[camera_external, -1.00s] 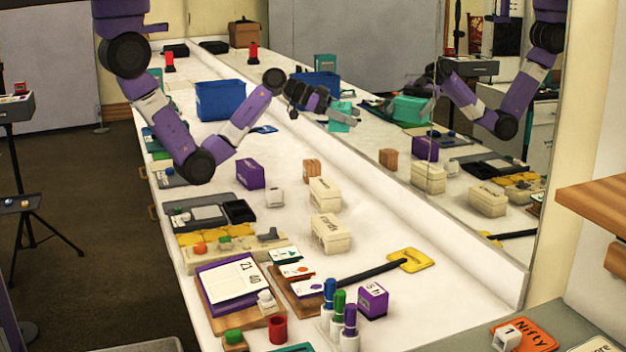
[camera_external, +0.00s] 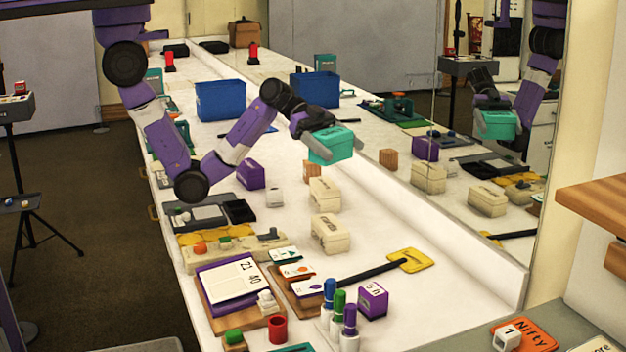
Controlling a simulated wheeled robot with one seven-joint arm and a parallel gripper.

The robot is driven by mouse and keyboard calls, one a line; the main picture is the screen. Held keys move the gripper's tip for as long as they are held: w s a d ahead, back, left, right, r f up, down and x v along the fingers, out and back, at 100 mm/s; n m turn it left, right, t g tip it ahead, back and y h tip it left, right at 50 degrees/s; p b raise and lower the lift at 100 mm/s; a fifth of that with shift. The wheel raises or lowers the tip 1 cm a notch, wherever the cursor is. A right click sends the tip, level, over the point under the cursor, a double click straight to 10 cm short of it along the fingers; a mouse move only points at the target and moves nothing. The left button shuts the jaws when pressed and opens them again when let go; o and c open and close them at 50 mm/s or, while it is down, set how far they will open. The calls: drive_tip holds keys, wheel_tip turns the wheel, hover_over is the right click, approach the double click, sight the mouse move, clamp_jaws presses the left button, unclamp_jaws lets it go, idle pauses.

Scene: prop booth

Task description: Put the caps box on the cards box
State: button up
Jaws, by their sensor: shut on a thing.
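A teal box (camera_external: 331,147), apparently the caps box, is held in the air over the bench. My gripper (camera_external: 328,137) is shut on it. Its label is too small to read for certain. Two cream lidded boxes stand on the bench below and nearer the camera. The nearer cream box (camera_external: 330,236) bears dark lettering that may read "cards". The farther cream box (camera_external: 325,197) also has lettering that I cannot read. The teal box is above and beyond both and touches neither.
A purple box (camera_external: 250,174), a wooden block (camera_external: 312,169) and a small white block (camera_external: 275,197) stand near the cream boxes. A yellow-headed tool (camera_external: 408,260) lies nearer. A blue bin (camera_external: 220,101) stands farther back. A mirror along the right side reflects the bench.

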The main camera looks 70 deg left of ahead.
wheel_tip(320, 180, down, 18)
drive_tip(key=shift+r, duration=0.25)
idle(0.3)
drive_tip(key=shift+f+b, duration=0.2)
drive_tip(key=shift+b, duration=0.15)
drive_tip(key=o, duration=1.2)
drive_tip(key=shift+r, duration=0.2)
drive_tip(key=v, duration=1.2)
